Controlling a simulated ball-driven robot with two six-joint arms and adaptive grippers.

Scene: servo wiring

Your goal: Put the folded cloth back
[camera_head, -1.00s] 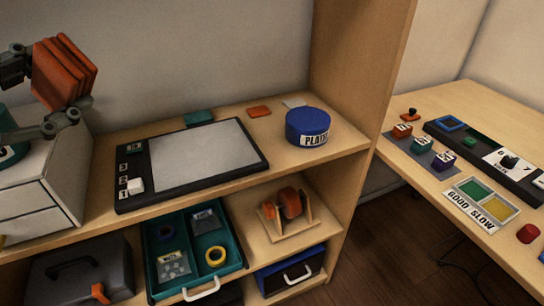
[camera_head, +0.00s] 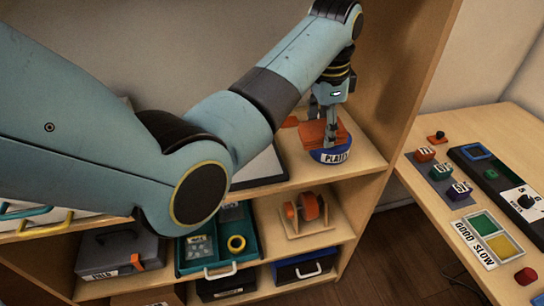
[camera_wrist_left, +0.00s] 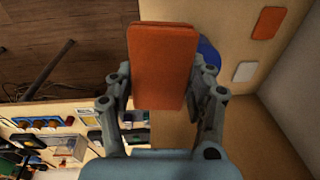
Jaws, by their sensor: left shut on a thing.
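The folded cloth (camera_head: 318,133) is an orange folded bundle. My left gripper (camera_head: 328,118) is shut on it and points down, holding it over the round blue tin (camera_head: 330,155) with a "PLAT…" label. I cannot tell whether the cloth touches the tin. In the left wrist view the cloth (camera_wrist_left: 163,65) sits between both fingers of my left gripper (camera_wrist_left: 160,95). A blue edge of the tin (camera_wrist_left: 208,52) shows behind it. My right gripper is not in view.
A flat orange piece (camera_wrist_left: 268,23) and a white piece (camera_wrist_left: 244,71) lie on the shelf top. My left arm covers much of the tablet board (camera_head: 262,168). A wooden side panel (camera_head: 415,60) rises right of the tin. The teal tray (camera_head: 240,262) is below.

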